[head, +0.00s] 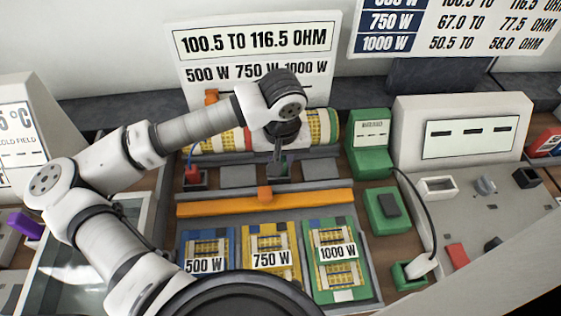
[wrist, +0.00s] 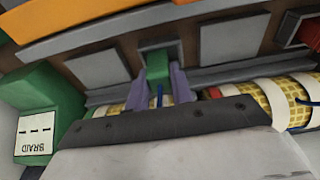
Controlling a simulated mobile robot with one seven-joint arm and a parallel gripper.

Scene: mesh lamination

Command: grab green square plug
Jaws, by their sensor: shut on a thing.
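The green square plug (wrist: 158,66) shows in the wrist view between the two purple-grey fingers of my gripper (wrist: 164,82). My gripper is shut on it. A blue cord shows between the fingers, just below the plug. The plug is at the middle grey socket (wrist: 146,46); I cannot tell whether it is still seated or slightly lifted. In the head view my gripper (head: 279,166) points down at the middle of the row of holders, and the plug is mostly hidden by the fingers.
A red plug (head: 193,173) stands in a holder at the left end of the row. An orange bar (head: 325,199) lies in front, with blue, yellow and green mesh trays nearer. A wrapped roll (head: 323,127) lies behind. A green device (head: 369,147) stands right.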

